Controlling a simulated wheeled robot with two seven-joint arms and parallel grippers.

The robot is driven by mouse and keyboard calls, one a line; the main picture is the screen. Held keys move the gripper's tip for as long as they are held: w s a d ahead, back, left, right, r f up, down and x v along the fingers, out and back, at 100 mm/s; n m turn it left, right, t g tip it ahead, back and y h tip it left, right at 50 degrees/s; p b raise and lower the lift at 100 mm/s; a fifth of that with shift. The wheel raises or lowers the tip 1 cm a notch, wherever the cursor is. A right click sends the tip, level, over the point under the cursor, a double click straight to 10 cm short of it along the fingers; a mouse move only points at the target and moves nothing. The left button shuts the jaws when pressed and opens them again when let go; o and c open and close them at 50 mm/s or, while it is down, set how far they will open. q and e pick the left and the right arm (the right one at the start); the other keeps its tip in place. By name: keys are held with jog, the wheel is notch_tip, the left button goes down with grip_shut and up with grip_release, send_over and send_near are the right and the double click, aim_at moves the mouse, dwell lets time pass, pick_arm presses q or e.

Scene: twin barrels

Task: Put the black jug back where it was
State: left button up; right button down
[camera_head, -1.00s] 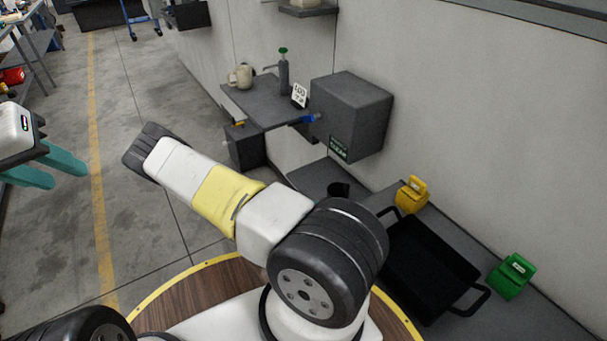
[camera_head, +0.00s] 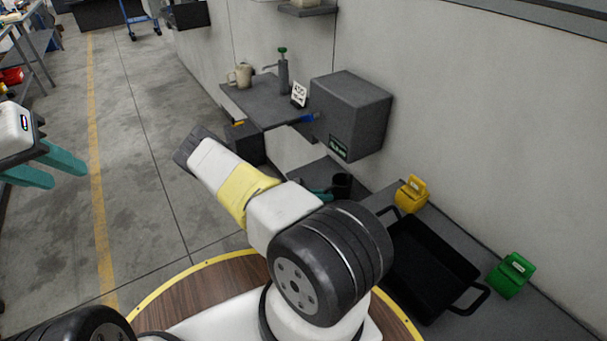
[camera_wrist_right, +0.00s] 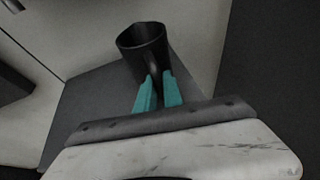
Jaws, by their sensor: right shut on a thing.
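The black jug (camera_head: 343,184) is upright at the centre right of the head view, over a dark grey surface (camera_head: 318,172) below the wall box. In the right wrist view the jug (camera_wrist_right: 140,42) shows its open mouth. My right gripper's teal fingers (camera_wrist_right: 158,92) are closed on the jug's handle; they also show in the head view (camera_head: 322,193), partly behind my arm. I cannot tell whether the jug's base touches the surface. My left gripper (camera_head: 56,167) is at the left edge, with its teal fingers apart and empty.
A grey shelf (camera_head: 262,101) holds a beige jug (camera_head: 243,74) and a green-topped dispenser (camera_head: 283,70). A grey box (camera_head: 352,112) juts from the wall. A black tray (camera_head: 428,262) lies between a yellow object (camera_head: 411,194) and a green one (camera_head: 510,275).

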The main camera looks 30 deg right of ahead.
jog(key=shift+f, duration=0.1)
jog(key=c, duration=1.5)
grip_release()
